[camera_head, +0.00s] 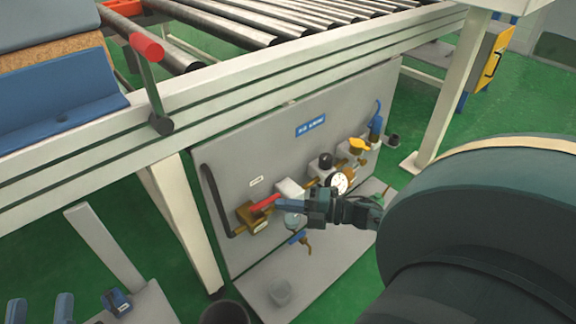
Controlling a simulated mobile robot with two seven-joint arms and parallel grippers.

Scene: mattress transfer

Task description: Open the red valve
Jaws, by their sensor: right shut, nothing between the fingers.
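The red valve is a brass body (251,217) with a red lever handle (265,201), mounted at the left of a grey upright panel under the conveyor. My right gripper (279,204) reaches in from the right, and its shut fingertips are close beside the red handle. I cannot tell whether they touch it. Nothing shows between the fingers. At the bottom left corner, two blue upright fingers of my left gripper (40,309) stand apart and empty, far from the valve.
The panel (225,165) also carries a gauge (338,183), a yellow handle (358,146) and blue handles (376,123). The roller conveyor frame (240,90) runs above. A red-topped lever (147,47) is on its edge.

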